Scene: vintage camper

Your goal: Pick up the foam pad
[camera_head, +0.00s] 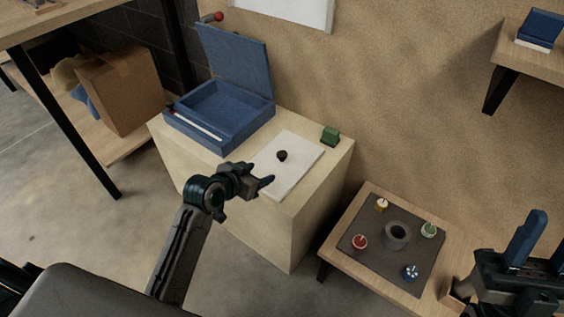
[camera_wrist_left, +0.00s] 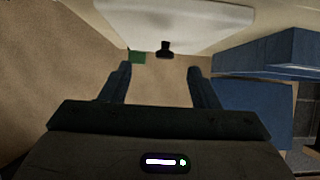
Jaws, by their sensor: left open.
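A small dark round piece (camera_head: 282,156) sits on a flat white sheet (camera_head: 303,153) on top of a cream cabinet. A small green block (camera_head: 330,136) stands behind the sheet, near the cabinet's far edge. I cannot tell for sure which of these is the foam pad. My left gripper (camera_head: 260,173) is open and empty by the sheet's near left edge, apart from the dark piece. In the left wrist view the dark piece (camera_wrist_left: 166,49) and green block (camera_wrist_left: 137,57) show beyond the spread fingers (camera_wrist_left: 160,84). My right gripper (camera_head: 541,247) is at the lower right, its fingers apart.
An open blue case (camera_head: 228,130) with its lid raised stands left of the sheet. A low table (camera_head: 352,212) at right holds a dark mat with a ring and several small coloured pieces. A wall shelf (camera_head: 530,56) is at upper right. A cardboard box (camera_head: 125,90) is at left.

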